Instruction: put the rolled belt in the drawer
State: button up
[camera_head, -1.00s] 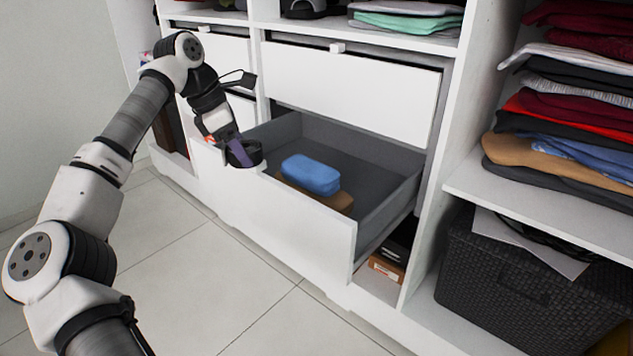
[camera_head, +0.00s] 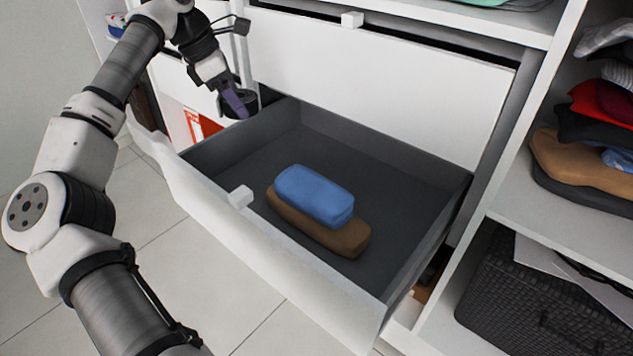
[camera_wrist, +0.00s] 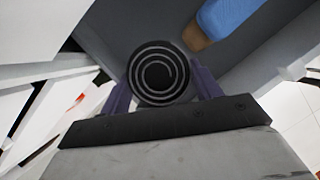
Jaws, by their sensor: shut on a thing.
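The rolled belt (camera_wrist: 160,73) is a black coil with a spiral edge, held between the purple fingers of my gripper (camera_wrist: 162,90) in the wrist view. In the head view the belt (camera_head: 246,100) shows as a dark roll at my gripper (camera_head: 238,102), partly hidden by a finger. The drawer (camera_head: 410,222) is pulled open, with a grey inside and a white front. My gripper is shut on the belt near the drawer's left back corner; whether it is over the inside or just outside the side wall is hard to tell.
A blue case (camera_head: 314,194) lies on a brown case (camera_head: 345,238) in the middle of the drawer. The drawer floor is bare around them. A closed white drawer (camera_head: 380,80) is above. A dark woven basket (camera_head: 540,310) and folded clothes (camera_head: 580,170) are at the right.

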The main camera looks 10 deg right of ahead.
aim_at(257, 183)
jog(key=shift+w+f, duration=0.15)
jog(key=shift+f, duration=0.2)
notch_tip(257, 183, down, 19)
jog(key=b, duration=0.3)
jog(key=shift+f, duration=0.15)
jog(key=o, duration=1.1)
jog(key=shift+c, duration=0.2)
jog(key=p+v, duration=0.1)
jog(key=v, duration=1.1)
jog(key=shift+p, duration=0.3)
jog(key=shift+d, duration=0.1)
